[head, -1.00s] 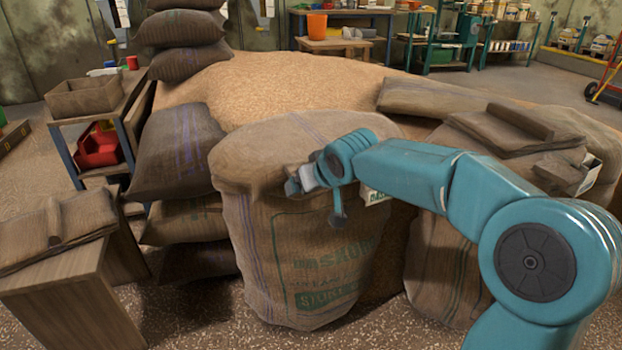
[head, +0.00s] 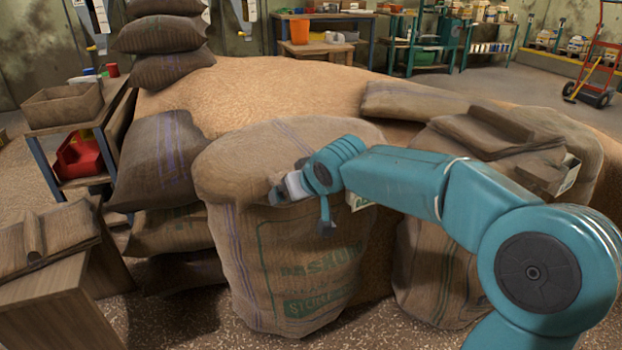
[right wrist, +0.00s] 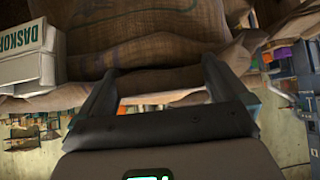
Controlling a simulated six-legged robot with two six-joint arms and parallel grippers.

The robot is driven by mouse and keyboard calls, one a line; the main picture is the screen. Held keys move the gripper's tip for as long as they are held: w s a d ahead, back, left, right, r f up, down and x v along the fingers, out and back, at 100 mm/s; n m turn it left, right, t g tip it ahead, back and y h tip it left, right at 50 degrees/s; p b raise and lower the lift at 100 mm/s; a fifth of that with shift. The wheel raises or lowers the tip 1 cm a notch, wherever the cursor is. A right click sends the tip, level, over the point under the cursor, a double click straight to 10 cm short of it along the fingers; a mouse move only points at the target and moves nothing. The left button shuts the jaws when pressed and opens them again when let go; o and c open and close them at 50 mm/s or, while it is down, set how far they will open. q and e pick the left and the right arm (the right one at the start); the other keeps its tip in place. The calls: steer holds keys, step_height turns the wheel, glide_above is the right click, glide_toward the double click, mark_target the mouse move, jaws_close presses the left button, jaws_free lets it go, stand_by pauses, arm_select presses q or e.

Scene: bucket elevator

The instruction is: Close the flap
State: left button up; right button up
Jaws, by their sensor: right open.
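A large upright burlap sack (head: 262,255) with green print stands in the middle of the head view. A burlap cover (head: 250,150) lies over its top and overhangs the rim; I take this to be the flap. My right gripper (head: 279,193) is at the cover's front edge, its fingers partly hidden; I cannot tell whether it touches. In the right wrist view my right gripper (right wrist: 157,84) is open, with burlap cloth (right wrist: 155,55) beyond and between the fingers. My left gripper is not in view.
A pale printed box (right wrist: 28,55) shows in the right wrist view. Stacked sacks (head: 155,165) and a wooden bench (head: 60,300) stand left. More sacks (head: 440,270) crowd the right side, under my right arm. A grain heap (head: 260,85) lies behind.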

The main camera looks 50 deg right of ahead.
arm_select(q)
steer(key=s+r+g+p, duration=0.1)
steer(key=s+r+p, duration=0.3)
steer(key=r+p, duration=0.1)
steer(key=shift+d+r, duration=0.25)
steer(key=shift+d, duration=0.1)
arm_select(e)
steer(key=v, duration=1.4)
steer(key=shift+s+a+r, duration=0.1)
steer(key=shift+s+r, duration=0.05)
